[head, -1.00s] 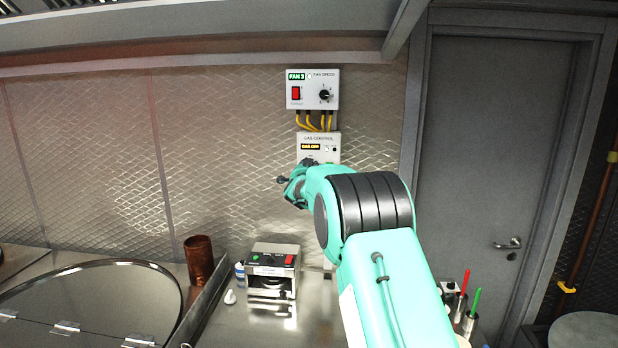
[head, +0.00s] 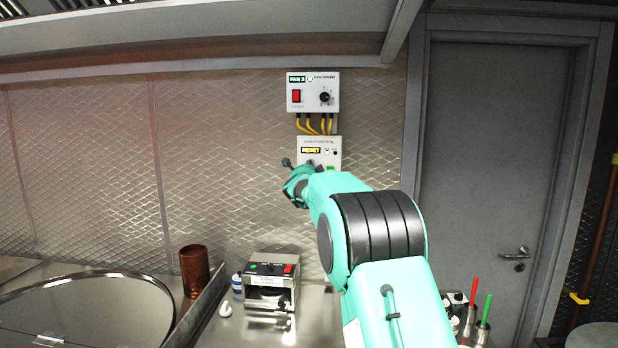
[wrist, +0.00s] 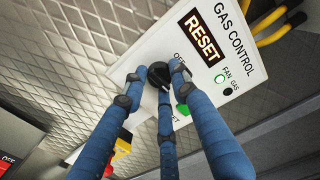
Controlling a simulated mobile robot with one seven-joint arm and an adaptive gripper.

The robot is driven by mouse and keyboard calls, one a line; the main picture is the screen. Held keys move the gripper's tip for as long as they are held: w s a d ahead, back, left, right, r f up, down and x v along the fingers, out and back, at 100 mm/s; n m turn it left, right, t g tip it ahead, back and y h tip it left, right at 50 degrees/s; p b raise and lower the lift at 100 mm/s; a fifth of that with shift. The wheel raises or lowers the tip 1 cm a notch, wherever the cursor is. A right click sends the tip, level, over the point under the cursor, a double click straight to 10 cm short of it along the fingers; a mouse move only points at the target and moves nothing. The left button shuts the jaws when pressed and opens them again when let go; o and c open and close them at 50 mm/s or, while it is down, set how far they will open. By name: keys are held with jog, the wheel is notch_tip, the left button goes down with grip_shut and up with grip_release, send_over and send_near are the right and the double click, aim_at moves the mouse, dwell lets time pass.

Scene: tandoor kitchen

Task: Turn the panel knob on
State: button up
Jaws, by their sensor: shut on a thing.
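The white gas control panel (head: 333,145) is on the wall, partly hidden behind my arm in the head view. Its display (wrist: 202,38) reads RESET. In the wrist view, the black panel knob (wrist: 158,73) sits between the fingers of my gripper (wrist: 155,82), which is shut on it. "OFF" lettering is partly visible beside the knob. A green button (wrist: 183,108) is by the fingers. The FAN lamp (wrist: 220,78) looks bright and the GAS lamp (wrist: 228,91) dark. My gripper also shows in the head view (head: 297,180), at the panel's lower left.
A fan speed box (head: 313,92) with a red switch and black knob is above, joined by yellow cables (head: 314,125). Below, a small appliance (head: 270,285) and a copper-coloured cup (head: 194,270) stand on the counter. A grey door (head: 490,170) is at right.

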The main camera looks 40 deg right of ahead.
jog(key=shift+s+d+r+m, duration=0.1)
jog(key=shift+d+r+m, duration=0.1)
jog(key=shift+m, duration=0.1)
jog(key=o, duration=1.2)
jog(key=shift+s, duration=0.15)
jog(key=shift+c, duration=0.2)
jog(key=shift+f, duration=0.15)
jog(key=shift+a, duration=0.25)
jog(key=v, duration=1.1)
jog(key=shift+s+a, duration=0.15)
jog(key=shift+a, duration=0.05)
